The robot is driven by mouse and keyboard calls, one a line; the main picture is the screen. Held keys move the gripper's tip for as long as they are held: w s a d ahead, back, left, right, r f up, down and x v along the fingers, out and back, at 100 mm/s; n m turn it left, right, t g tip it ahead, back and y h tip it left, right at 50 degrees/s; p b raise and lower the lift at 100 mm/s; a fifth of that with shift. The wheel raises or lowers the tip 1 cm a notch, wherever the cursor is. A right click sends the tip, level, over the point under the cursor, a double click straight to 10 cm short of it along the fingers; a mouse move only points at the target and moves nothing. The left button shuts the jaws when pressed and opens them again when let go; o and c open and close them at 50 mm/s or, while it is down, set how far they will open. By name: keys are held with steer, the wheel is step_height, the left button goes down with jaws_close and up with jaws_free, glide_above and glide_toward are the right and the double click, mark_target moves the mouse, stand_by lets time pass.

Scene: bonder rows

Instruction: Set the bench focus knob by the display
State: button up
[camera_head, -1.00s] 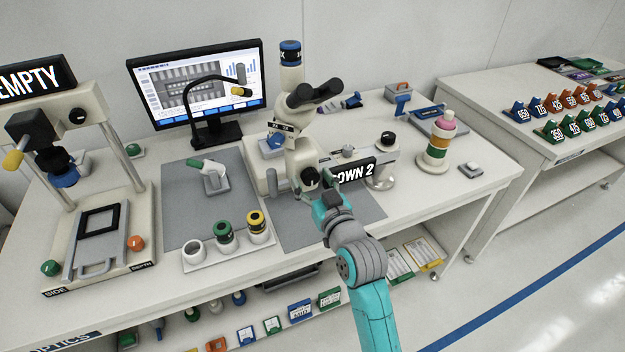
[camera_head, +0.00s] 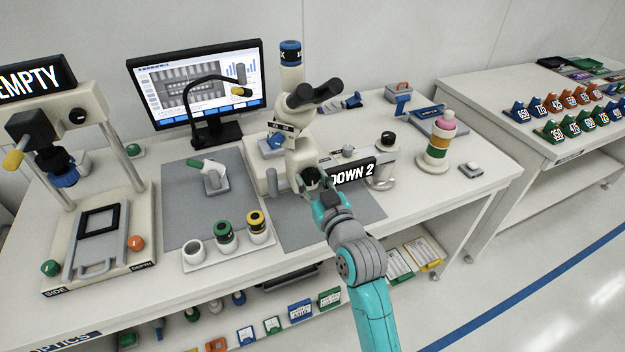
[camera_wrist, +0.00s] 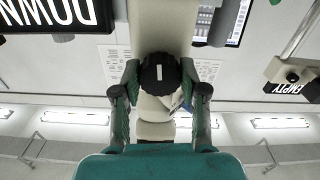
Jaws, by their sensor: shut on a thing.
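The microscope (camera_head: 297,140) stands at the middle of the bench. Its black focus knob (camera_wrist: 159,74) has a white mark and sits between my fingers in the wrist view. My gripper (camera_head: 314,184) is at the lower front of the microscope, shut on this knob; the wrist view shows its two fingers (camera_wrist: 160,92) at either side. In the head view my fingers partly cover the knob.
A monitor (camera_head: 198,84) stands behind. A rack with a white cup and green and yellow parts (camera_head: 228,254) lies front left of the microscope. A striped stack (camera_head: 440,140) stands at right. A press with an "EMPTY" sign (camera_head: 33,78) is at far left.

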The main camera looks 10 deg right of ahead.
steer(key=n, duration=0.8)
steer(key=shift+n, duration=0.4)
steer(key=n, duration=0.4)
steer(key=shift+n, duration=2)
steer(key=o, duration=1.1)
steer(key=shift+o, duration=0.2)
steer(key=shift+s, duration=0.1)
